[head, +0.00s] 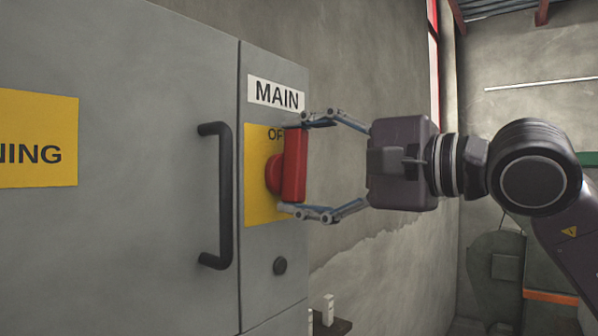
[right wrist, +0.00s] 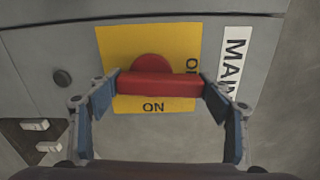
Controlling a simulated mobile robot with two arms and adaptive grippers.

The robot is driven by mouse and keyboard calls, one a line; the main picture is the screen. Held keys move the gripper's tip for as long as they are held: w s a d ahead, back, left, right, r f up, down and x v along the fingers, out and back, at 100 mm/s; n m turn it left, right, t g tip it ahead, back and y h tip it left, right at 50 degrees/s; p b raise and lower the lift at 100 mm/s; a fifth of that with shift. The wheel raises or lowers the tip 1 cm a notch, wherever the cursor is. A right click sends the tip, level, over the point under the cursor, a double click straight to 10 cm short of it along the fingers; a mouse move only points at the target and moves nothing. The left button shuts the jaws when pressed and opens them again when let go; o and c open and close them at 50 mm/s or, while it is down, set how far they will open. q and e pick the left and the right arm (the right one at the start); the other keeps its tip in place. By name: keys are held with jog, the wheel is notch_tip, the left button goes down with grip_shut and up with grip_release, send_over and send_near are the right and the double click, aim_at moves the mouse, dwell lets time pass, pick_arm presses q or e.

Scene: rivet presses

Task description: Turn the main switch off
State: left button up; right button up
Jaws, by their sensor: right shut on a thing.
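The main switch is a red handle (head: 295,165) on a round red hub, on a yellow plate (head: 256,205) of the grey cabinet. In the head view the handle stands upright, its upper end by the partly covered "OFF" lettering. In the right wrist view the handle (right wrist: 160,84) lies across the picture, one end towards the cut-off "OFF" lettering, and "ON" shows beside its long side. My right gripper (head: 297,164) is shut on the handle, one finger at each end; both fingers also show in the right wrist view (right wrist: 161,82). My left gripper is not in view.
A white "MAIN" label (head: 276,94) sits above the switch. A black door handle (head: 225,195) stands out left of it, and a round dark lock (head: 280,265) is below. A yellow warning sign (head: 38,140) is at far left. A concrete wall is behind.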

jog(key=shift+n, duration=0.6)
jog(key=o, duration=1.2)
jog(key=shift+c, duration=0.2)
jog(key=v, duration=1.2)
